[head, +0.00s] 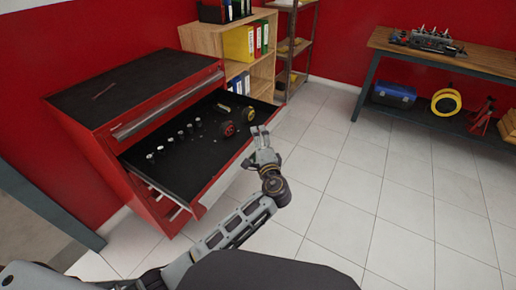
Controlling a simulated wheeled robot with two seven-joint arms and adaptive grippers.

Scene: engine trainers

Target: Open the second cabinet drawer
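The red tool cabinet (95,112) with a black top stands at the left in the head view. Below its closed top front with a long handle (165,105), a wide drawer (180,182) is pulled far out. Small silver sockets and round red and yellow items lie in it. My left gripper (260,131) is at the far right end of this drawer's front edge, with its fingers apart and nothing seen between them. I cannot tell whether it touches the drawer. My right gripper is not in view.
A wooden shelf (203,36) with coloured binders stands behind the cabinet. A workbench (395,42) with an engine part stands at the back right, with a blue toolbox (393,93) and yellow reel (446,102) below. The tiled floor (385,190) between is clear.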

